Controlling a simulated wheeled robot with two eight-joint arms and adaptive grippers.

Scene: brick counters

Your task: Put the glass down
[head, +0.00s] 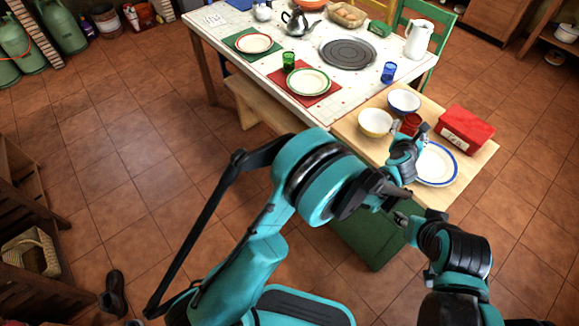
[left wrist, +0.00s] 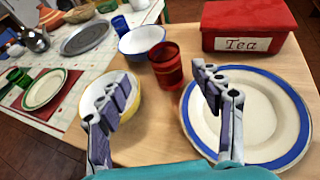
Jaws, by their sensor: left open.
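A red glass (head: 411,121) stands upright on the small wooden table (head: 478,158), between the bowls and the tea tin. It also shows in the left wrist view (left wrist: 166,66), just beyond the fingertips. My left gripper (head: 408,137) is open, its fingers spread towards the glass with nothing held between them. In the left wrist view, my left gripper (left wrist: 162,82) has one finger over the yellow bowl and one over the plate. My right arm is at the lower right of the head view; its gripper (head: 404,218) is partly seen, too small to judge.
A yellow bowl (head: 375,121), a white and blue bowl (head: 404,101), a blue-rimmed plate (head: 438,166) and a red tea tin (head: 466,129) crowd the glass. The tiled dining table (head: 240,71) behind holds a green glass (head: 289,61) and a blue glass (head: 388,72).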

